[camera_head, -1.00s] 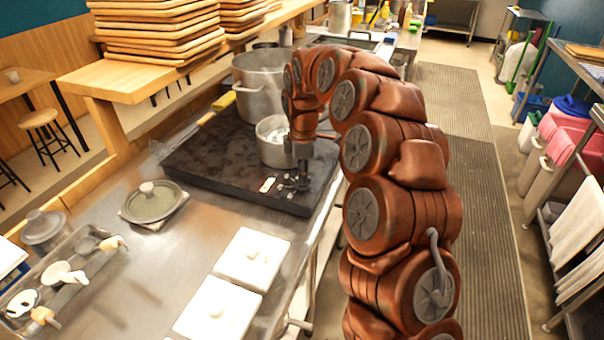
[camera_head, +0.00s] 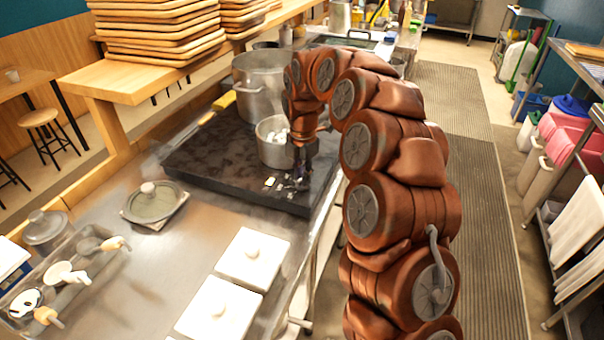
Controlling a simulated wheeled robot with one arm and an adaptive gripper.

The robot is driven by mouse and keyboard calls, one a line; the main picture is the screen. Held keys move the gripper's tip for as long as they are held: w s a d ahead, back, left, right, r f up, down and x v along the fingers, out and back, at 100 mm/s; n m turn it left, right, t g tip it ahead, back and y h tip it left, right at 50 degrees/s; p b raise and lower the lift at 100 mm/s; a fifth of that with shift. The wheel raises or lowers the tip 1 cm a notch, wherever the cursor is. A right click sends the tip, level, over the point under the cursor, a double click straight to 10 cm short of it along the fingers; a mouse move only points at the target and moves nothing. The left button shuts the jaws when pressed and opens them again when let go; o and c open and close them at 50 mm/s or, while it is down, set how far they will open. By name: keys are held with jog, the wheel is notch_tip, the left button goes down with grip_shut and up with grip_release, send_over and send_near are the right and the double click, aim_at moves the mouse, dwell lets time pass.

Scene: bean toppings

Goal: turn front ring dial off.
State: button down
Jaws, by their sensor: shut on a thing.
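The black cooktop (camera_head: 215,150) lies on the steel counter. Its controls are at its near right corner, where a small pale marking (camera_head: 270,182) shows. My gripper (camera_head: 297,187) points down at that corner and is shut on the front ring dial. The dial itself is mostly hidden by the fingers, so its setting cannot be read. A smaller steel pot (camera_head: 268,152) with pale pieces inside stands on the cooktop just behind and left of my gripper.
A large steel pot (camera_head: 257,98) stands farther back on the cooktop. A lidded pan (camera_head: 150,203), white lidded containers (camera_head: 252,256) and a utensil tray (camera_head: 72,290) are on the counter. The aisle floor (camera_head: 470,180) on the right is clear.

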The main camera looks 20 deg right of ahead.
jog(key=shift+w+r, duration=0.1)
jog(key=shift+w, duration=0.05)
dwell(0.3)
jog(key=c, duration=1.1)
grip_release()
notch_tip(320, 180, up, 12)
jog(key=shift+f, duration=0.1)
